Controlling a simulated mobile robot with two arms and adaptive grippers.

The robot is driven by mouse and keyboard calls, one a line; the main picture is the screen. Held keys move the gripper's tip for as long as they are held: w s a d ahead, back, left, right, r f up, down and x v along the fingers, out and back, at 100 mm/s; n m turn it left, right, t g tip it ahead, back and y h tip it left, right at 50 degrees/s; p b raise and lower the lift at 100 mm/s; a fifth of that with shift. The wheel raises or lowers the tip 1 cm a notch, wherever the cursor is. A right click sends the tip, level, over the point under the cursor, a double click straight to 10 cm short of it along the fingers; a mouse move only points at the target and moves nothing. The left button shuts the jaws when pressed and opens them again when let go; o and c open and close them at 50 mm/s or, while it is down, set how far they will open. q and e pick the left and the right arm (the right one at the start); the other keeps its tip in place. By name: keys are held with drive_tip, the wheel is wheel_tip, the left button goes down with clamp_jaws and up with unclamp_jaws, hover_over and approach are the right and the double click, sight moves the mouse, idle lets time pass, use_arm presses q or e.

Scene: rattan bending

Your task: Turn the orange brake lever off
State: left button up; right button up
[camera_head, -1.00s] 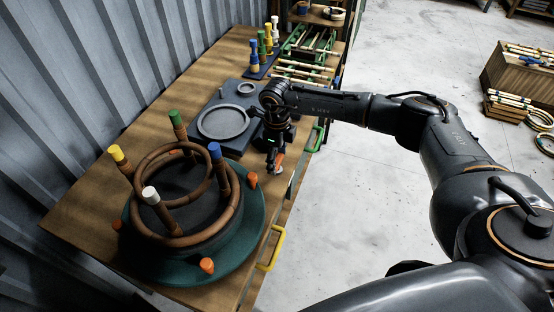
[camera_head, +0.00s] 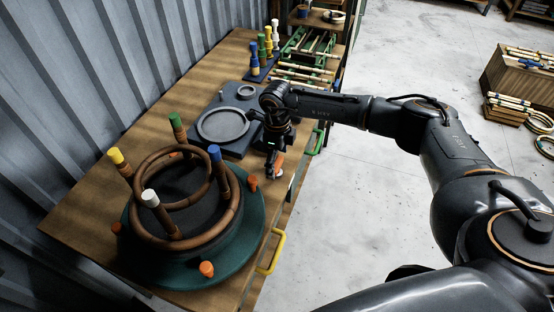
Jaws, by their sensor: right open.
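The orange brake lever (camera_head: 279,161) shows as a small orange piece near the front edge of the workbench, right of the teal round base. My right gripper (camera_head: 271,172) points down right at it, and its fingers hide part of the lever. The gripper is open. I cannot tell whether its fingers touch the lever, or which way the lever is turned. My left gripper is not in view.
A rattan ring (camera_head: 232,215) lies among colour-topped pegs on the teal base (camera_head: 150,262), which carries small orange knobs (camera_head: 207,269). A grey plate (camera_head: 205,142) with a round ring is behind. Yellow (camera_head: 273,255) and green (camera_head: 317,142) handles stick out at the front edge.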

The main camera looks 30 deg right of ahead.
sight(277, 163)
wheel_tip(277, 163, up, 12)
idle(0.5)
idle(0.4)
